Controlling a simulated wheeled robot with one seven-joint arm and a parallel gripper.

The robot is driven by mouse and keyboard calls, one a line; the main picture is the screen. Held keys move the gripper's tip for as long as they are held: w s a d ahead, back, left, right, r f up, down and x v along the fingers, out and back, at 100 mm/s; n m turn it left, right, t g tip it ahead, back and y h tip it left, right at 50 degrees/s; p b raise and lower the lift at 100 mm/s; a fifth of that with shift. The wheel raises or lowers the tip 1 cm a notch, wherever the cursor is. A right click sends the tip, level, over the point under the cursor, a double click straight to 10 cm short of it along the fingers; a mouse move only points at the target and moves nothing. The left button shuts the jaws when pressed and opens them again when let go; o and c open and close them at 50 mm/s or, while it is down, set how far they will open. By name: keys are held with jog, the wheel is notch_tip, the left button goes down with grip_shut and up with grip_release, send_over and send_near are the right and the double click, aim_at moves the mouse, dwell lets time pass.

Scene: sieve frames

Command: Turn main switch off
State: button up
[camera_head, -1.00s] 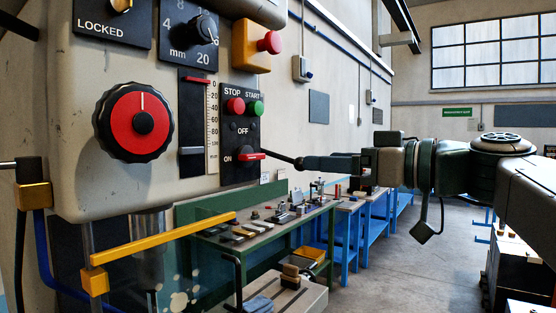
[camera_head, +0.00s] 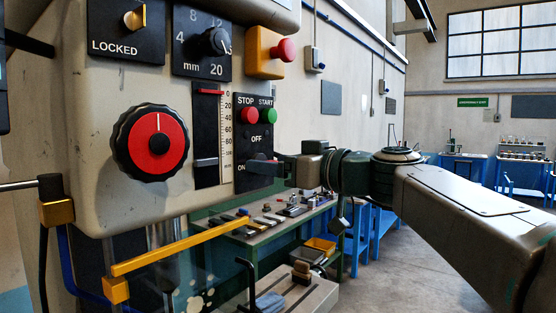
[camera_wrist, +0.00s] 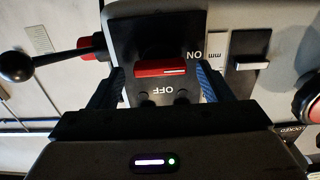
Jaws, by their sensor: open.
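The main switch is a red-edged handle on the black control panel (camera_head: 247,130), between OFF above and ON at its lower left. In the wrist view the red switch handle (camera_wrist: 160,68) lies crosswise, level with the ON side, and the lettering is upside down. My gripper (camera_head: 264,166) is at the switch in the head view and hides most of it. In the wrist view my gripper (camera_wrist: 160,76) is open, with one finger on each side of the handle. Gaps show between the fingers and the handle's ends.
Red STOP (camera_head: 249,116) and green START (camera_head: 272,116) buttons sit above the switch. A red mushroom button (camera_head: 284,50) is higher up. A large red dial (camera_head: 157,142) and a depth slider (camera_head: 207,140) are to the left. A yellow bar (camera_head: 180,245) juts out below.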

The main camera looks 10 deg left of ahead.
jog(key=c, duration=1)
jog(key=shift+f+m+b, duration=0.1)
jog(key=shift+m+b, duration=0.2)
jog(key=m+b, duration=0.1)
jog(key=m, duration=0.7)
jog(key=m+b, duration=0.2)
jog(key=m, duration=0.7)
jog(key=shift+w+f, duration=0.15)
jog(key=shift+w, duration=0.05)
jog(key=shift+m, duration=0.4)
jog(key=o, duration=1)
jog(key=shift+d, duration=0.1)
